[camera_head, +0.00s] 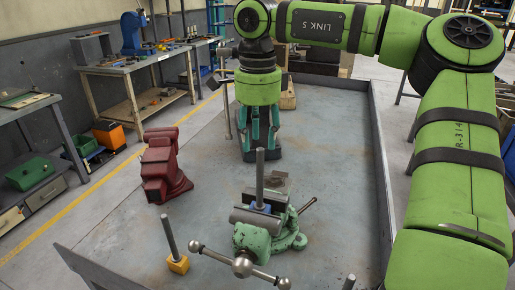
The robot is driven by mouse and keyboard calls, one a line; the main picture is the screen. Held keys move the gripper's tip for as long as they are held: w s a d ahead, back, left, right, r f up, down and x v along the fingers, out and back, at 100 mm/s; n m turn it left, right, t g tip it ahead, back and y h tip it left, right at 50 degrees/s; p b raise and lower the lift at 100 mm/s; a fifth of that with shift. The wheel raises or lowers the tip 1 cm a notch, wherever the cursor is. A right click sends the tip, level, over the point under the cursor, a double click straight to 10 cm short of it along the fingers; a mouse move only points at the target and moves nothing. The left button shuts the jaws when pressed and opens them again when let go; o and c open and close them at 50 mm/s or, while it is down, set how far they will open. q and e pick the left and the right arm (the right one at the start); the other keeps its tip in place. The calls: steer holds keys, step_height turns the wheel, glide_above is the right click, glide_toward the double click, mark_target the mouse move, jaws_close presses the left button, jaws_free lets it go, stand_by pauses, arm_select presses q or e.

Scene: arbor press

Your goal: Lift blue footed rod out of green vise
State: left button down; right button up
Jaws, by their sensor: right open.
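The green vise (252,239) stands on the grey table, nearer than my right gripper. The blue footed rod (260,178) stands upright in it, its blue foot (260,207) low at the jaws and partly hidden. My right gripper (259,138) points down beyond the vise, in line behind the rod in this view. Its teal fingers are apart and hold nothing that I can see. It appears clear of the rod. My left gripper is out of view.
A red vise (163,167) stands to the left. A rod with a yellow foot (178,264) stands at the front left. A raised rim (380,165) runs along the table's right side. The vise handle (243,266) sticks out in front. Bare table (325,150) lies right of the gripper.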

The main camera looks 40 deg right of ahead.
steer(key=shift+s+d+f+p, duration=0.1)
steer(key=shift+s+f+p, duration=0.25)
steer(key=shift+f, duration=0.3)
step_height(320, 180, down, 6)
steer(key=shift+w+r+p, duration=0.1)
steer(key=shift+r+p, duration=0.05)
steer(key=shift+p, duration=0.7)
jaws_close()
